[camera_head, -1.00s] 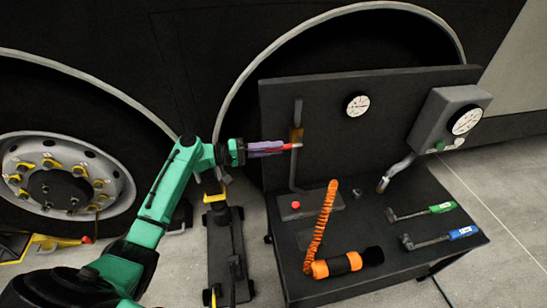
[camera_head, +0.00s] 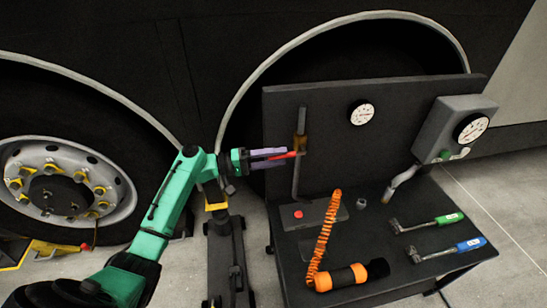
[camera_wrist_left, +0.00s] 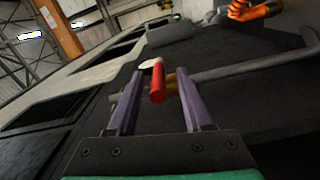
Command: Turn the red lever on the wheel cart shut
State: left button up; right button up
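The red lever (camera_head: 284,156) sticks out to the left from a brass valve (camera_head: 300,144) on the upright pipe of the wheel cart (camera_head: 380,120). It lies roughly level, across the pipe. My left gripper (camera_head: 270,157) reaches in from the left with its two purple fingers apart, one above and one below the lever. In the left wrist view the red lever (camera_wrist_left: 157,82) stands between the spread fingertips (camera_wrist_left: 158,75), with a gap on each side. My right gripper is in neither view.
A gauge (camera_head: 362,113) sits on the back panel and a grey gauge box (camera_head: 455,128) at its right. An orange coiled hose (camera_head: 324,235), a green-handled tool (camera_head: 448,218) and a blue-handled tool (camera_head: 471,244) are on the cart top. Bus wheels stand behind.

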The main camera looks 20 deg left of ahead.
pick_arm(q)
jog(key=b+v, duration=0.2)
jog(key=v, duration=1.2)
jog(key=shift+s+a, duration=0.2)
